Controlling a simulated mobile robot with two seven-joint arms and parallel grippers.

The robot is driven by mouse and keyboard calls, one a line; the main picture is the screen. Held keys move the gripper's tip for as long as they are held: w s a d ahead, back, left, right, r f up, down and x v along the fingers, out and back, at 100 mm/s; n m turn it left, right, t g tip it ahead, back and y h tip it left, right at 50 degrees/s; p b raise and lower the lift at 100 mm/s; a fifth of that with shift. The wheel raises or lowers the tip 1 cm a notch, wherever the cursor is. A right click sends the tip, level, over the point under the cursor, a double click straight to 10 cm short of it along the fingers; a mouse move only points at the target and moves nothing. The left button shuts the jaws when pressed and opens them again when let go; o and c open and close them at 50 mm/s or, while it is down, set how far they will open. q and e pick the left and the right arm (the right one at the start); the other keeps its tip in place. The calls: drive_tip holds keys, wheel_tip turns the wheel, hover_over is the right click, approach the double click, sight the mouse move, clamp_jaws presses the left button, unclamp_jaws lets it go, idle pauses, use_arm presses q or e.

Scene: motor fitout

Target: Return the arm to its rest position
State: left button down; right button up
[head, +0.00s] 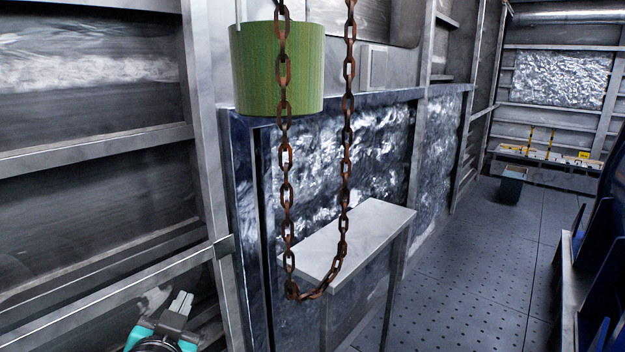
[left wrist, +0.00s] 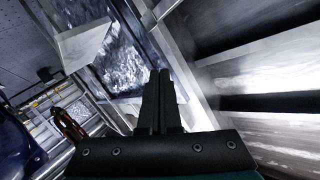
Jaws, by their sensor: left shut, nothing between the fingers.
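My left gripper (head: 181,301) shows at the bottom left of the head view, with pale fingers and teal parts on the wrist. In the left wrist view the dark fingers of my left gripper (left wrist: 159,80) are together, with nothing between them. The gripper is in front of the metal wall frame at the left and apart from the chain and the shelf. My right gripper does not show in either view.
A rusty chain (head: 286,197) hangs in a loop in the middle. A green cylinder (head: 300,70) is behind it, above a white shelf (head: 355,238). Metal wall frames (head: 205,120) stand at left. The perforated floor (head: 470,270) is clear at right, with a dark bin (head: 510,188) further back.

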use_arm(q)
drive_tip(key=s+d+f+n+g+h, duration=0.15)
drive_tip(key=s+f+g, duration=0.45)
drive_tip(key=s+f, duration=0.6)
drive_tip(key=s+d+f+g+h, duration=0.25)
drive_tip(key=s+f+g, duration=0.35)
drive_tip(key=s+f, duration=0.55)
wheel_tip(320, 180, down, 25)
drive_tip(key=s+g+y+b, duration=0.1)
drive_tip(key=s+b, duration=0.1)
drive_tip(key=b, duration=0.6)
drive_tip(key=s+a+f+b, duration=0.1)
drive_tip(key=s+f+b, duration=0.3)
drive_tip(key=s+f, duration=0.4)
drive_tip(key=s+a+f+g+b, duration=0.1)
drive_tip(key=s+f+b, duration=0.3)
drive_tip(key=f, duration=1.2)
drive_tip(key=s, duration=0.4)
drive_tip(key=shift+s+f, duration=0.25)
drive_tip(key=shift+s, duration=0.05)
